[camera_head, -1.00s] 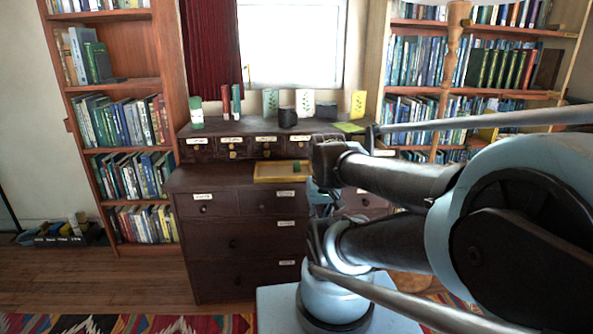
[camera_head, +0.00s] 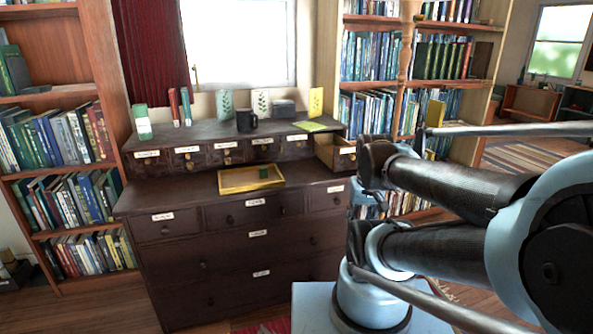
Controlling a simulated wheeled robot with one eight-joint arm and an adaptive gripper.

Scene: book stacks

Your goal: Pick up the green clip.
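A small dark green object (camera_head: 263,173), which looks like the green clip, lies in the right part of a shallow yellow tray (camera_head: 232,188). The tray rests on the lower top of the dark wooden dresser. The object is too small to make out its shape. My arm fills the right side of the view, to the right of the tray and apart from it. My gripper cannot be made out in this view.
The dresser (camera_head: 240,245) has a raised back row of small drawers; its rightmost one (camera_head: 335,153) stands open. A black mug (camera_head: 246,121), books and cards stand on top. Bookcases flank the dresser. The lower top left of the tray is clear.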

